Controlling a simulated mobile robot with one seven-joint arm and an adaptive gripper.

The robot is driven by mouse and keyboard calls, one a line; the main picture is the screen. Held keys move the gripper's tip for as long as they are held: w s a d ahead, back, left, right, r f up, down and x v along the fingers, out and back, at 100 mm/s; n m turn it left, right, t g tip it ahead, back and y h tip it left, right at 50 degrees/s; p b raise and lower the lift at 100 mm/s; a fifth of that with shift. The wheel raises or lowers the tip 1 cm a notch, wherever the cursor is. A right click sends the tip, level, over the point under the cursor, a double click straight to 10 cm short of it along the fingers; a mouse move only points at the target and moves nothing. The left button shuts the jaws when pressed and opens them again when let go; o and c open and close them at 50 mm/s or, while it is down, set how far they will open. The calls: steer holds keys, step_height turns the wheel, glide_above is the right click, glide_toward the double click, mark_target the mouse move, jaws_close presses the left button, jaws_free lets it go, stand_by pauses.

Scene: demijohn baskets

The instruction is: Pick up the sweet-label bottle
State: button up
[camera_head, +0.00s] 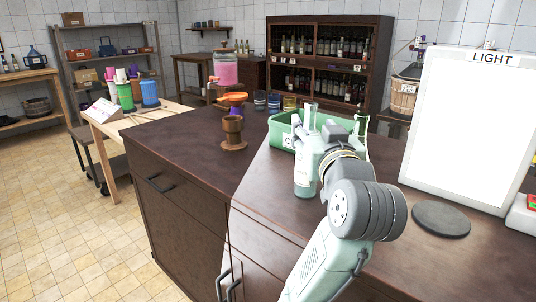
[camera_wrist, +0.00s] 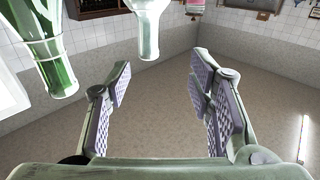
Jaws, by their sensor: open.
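A pale clear bottle (camera_head: 306,178) with a whitish label stands upright on the dark counter; its label is too small to read, so I cannot tell if it is the sweet one. My gripper (camera_head: 314,136) is at the bottle's upper part in the head view, partly hiding it. In the wrist view my gripper (camera_wrist: 160,92) has its two fingers wide apart, with nothing between them. A pale bottle neck (camera_wrist: 148,32) shows beyond the fingers at the top, and a green-tinted bottle (camera_wrist: 52,60) at the upper left. The wrist view appears upside down.
A bright LIGHT panel (camera_head: 462,125) and a dark round disc (camera_head: 441,219) are to the right. A brown wooden stand (camera_head: 234,132) is left.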

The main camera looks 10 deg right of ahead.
mark_target(312, 117)
steer(key=shift+g+h, duration=0.3)
steer(key=shift+g, duration=0.1)
steer(key=w, duration=0.1)
steer(key=w+d, duration=0.1)
steer(key=w+d+f+p, duration=0.1)
steer(key=w, duration=0.1)
steer(key=shift+w+d, duration=0.1)
steer(key=w, duration=0.1)
steer(key=w+p, duration=0.1)
steer(key=w, duration=0.1)
steer(key=w+p, duration=0.1)
steer(key=w, duration=0.1)
steer(key=shift+d+r, duration=0.15)
steer(key=shift+r, duration=0.1)
steer(key=shift+w+f, duration=0.1)
steer(key=shift+w, duration=0.45)
steer(key=shift+c, duration=0.4)
jaws_close()
